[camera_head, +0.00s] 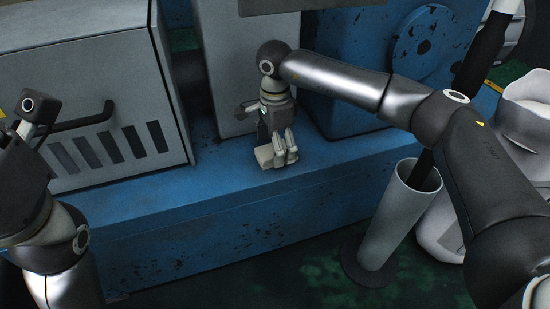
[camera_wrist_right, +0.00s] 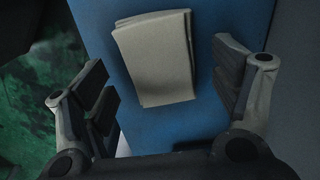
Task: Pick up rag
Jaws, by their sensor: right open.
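The rag (camera_head: 265,157) is a folded pale grey-beige cloth lying on the blue ledge (camera_head: 215,205). In the right wrist view the rag (camera_wrist_right: 155,60) lies flat on the blue surface, between and beyond the fingertips. My right gripper (camera_head: 276,151) is at the rag, open; its fingers partly hide the rag in the head view. In the wrist view the right gripper (camera_wrist_right: 165,95) has its two fingers spread on either side, with a gap to the rag. My left arm shows at the left edge of the head view, but its gripper fingers are not visible.
A grey vented cabinet (camera_head: 95,105) with a dark handle stands left on the ledge. A grey panel (camera_head: 225,65) rises right behind my right gripper, and a blue machine (camera_head: 345,75) stands right of it. A grey tube (camera_head: 397,215) stands on the green floor.

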